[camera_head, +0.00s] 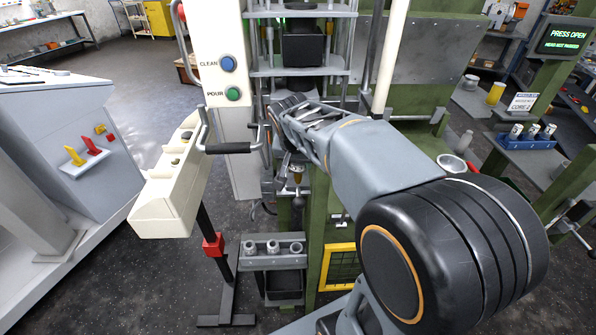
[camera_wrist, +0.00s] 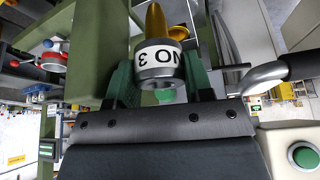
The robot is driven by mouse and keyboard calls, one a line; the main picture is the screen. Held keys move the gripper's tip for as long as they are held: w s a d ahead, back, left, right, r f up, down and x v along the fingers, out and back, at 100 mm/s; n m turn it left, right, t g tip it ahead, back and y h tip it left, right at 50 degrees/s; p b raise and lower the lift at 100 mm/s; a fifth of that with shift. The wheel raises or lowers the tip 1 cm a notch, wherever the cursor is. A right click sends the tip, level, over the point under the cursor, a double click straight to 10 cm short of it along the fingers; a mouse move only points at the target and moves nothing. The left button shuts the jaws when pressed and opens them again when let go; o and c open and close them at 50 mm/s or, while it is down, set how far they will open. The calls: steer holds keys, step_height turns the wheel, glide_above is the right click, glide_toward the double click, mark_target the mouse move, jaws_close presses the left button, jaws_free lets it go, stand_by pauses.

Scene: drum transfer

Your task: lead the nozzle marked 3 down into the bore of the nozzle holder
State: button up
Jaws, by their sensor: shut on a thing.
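My gripper (camera_wrist: 160,85) is shut on the nozzle marked 3 (camera_wrist: 158,56), seen close in the wrist view. The nozzle has a white band with a black "NO 3", a grey metal end and a brass tip. The tip points away from my gripper, and green finger pads flank the nozzle's sides. In the head view, my gripper (camera_head: 291,160) is at the front of the green machine, partly hidden by my arm. A small amber-coloured part, seemingly the nozzle (camera_head: 298,177), shows below it. I cannot clearly make out the holder's bore or whether the nozzle touches it.
A white control column with blue and green buttons (camera_head: 232,94) and a black-gripped handle (camera_head: 228,148) stand close left of my gripper. A grey rack (camera_head: 272,262) with several metal pieces stands below. A yellow-framed mesh guard (camera_head: 340,267) is at lower right of it.

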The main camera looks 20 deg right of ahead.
steer(key=shift+f, duration=0.4)
steer(key=shift+w+d+p, duration=0.45)
steer(key=shift+w, duration=0.65)
steer(key=shift+w+d+p, duration=0.45)
steer(key=shift+w, duration=0.7)
steer(key=shift+w+d+p, duration=0.45)
steer(key=shift+w, duration=0.65)
steer(key=shift+w+d+p, duration=0.35)
steer(key=shift+w, duration=0.45)
step_height(320, 180, down, 4)
steer(key=b, duration=0.3)
steer(key=shift+r, duration=0.25)
steer(key=shift+f+b, duration=0.35)
steer(key=shift+b, duration=0.15)
steer(key=shift+f+b, duration=0.5)
steer(key=shift+f, duration=0.25)
